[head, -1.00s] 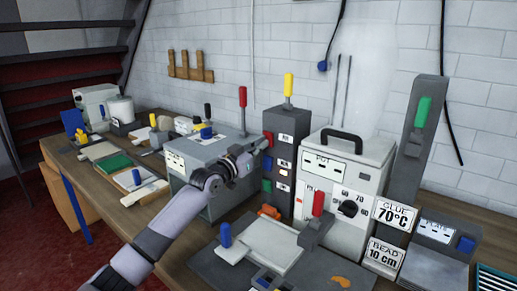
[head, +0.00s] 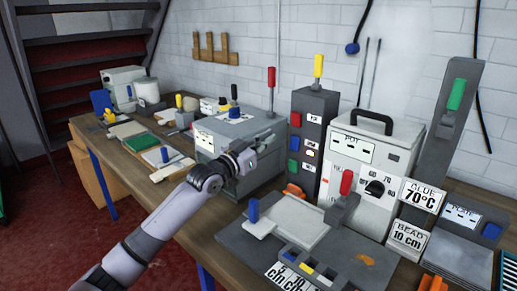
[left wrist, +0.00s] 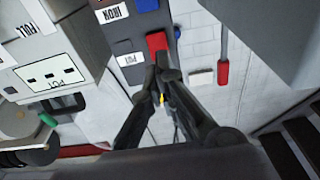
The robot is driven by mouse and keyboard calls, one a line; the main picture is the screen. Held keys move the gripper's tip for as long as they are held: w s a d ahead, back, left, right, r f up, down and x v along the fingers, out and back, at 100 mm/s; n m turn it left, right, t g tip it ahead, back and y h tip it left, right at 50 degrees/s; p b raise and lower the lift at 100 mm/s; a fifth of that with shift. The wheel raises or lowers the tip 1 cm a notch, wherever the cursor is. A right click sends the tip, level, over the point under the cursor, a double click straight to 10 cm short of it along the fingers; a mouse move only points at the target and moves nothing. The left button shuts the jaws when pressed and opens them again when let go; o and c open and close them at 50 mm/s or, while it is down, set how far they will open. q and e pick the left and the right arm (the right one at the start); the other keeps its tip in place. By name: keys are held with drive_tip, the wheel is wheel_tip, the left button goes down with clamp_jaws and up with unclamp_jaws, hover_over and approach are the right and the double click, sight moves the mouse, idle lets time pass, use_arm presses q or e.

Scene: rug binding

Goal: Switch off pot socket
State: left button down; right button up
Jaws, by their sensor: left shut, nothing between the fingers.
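The pot (head: 345,182) is a white box with a black handle and dial. My left gripper (head: 271,137) is shut and empty, just left of the column. In the left wrist view its fingertips (left wrist: 164,70) meet just below the red switch (left wrist: 157,42), beside a label reading POT (left wrist: 130,60). I cannot tell whether they touch it.
A grey box (head: 225,140) with a red lever (head: 271,77) stands behind my left forearm. A yellow lever (head: 318,66) tops the column. A grey plate (head: 290,222) with a blue-handled tool lies in front. Tools and boards crowd the bench's left part.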

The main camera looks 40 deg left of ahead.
use_arm(q)
drive_tip(key=shift+s+a+f, duration=0.1)
drive_tip(key=shift+s+a, duration=0.05)
drive_tip(key=shift+s, duration=1.7)
use_arm(e)
drive_tip(key=shift+s+f, duration=0.2)
drive_tip(key=shift+s, duration=0.25)
drive_tip(key=shift+s+f, duration=0.2)
drive_tip(key=shift+s, duration=0.25)
drive_tip(key=shift+w, duration=0.2)
